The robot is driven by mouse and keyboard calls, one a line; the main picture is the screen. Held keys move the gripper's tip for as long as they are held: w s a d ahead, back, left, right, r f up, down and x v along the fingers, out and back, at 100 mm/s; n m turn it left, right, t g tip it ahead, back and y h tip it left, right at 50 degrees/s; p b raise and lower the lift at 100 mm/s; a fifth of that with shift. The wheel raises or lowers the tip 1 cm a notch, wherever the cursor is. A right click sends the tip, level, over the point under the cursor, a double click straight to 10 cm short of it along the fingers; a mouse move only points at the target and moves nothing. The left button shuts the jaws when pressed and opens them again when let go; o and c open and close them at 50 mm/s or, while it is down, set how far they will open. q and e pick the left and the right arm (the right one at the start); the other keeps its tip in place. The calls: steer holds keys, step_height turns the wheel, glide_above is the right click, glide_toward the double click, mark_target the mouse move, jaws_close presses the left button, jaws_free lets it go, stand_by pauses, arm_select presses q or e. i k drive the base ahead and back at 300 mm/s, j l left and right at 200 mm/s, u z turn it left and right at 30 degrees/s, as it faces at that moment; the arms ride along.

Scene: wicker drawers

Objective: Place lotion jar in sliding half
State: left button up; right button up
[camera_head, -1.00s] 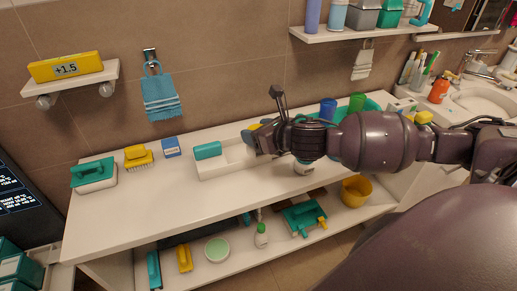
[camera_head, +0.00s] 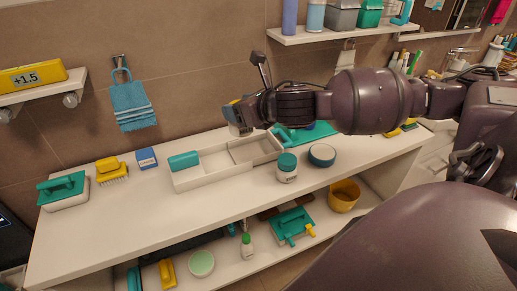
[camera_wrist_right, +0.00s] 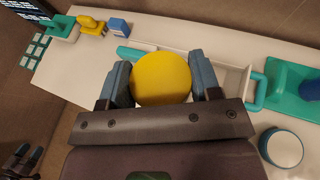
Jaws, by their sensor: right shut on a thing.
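My right gripper (camera_head: 238,118) is above the back of the white two-part tray (camera_head: 205,179). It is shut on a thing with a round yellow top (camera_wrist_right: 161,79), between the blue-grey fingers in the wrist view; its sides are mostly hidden. The tray's left half has a teal grip (camera_head: 184,160); the right half (camera_head: 262,152) looks empty where visible. A white jar with a teal lid (camera_head: 287,168) stands in front of the tray's right half. A dark part of mine (camera_wrist_right: 20,160) at the wrist view's lower left may be my left gripper; its state is unclear.
Left of the tray are a blue box (camera_head: 146,158), a yellow brush (camera_head: 112,170) and a teal-topped container (camera_head: 63,190). A blue-rimmed bowl (camera_head: 322,155) stands to the right. The front left counter is clear. A shelf (camera_head: 340,33) hangs above.

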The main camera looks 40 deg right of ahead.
mark_target(260, 151)
steer(key=l+u, duration=0.25)
steer(key=l, duration=0.45)
steer(key=k+l+u, duration=0.25)
steer(key=l, duration=0.45)
steer(key=i+l, duration=0.05)
steer(key=i, duration=0.05)
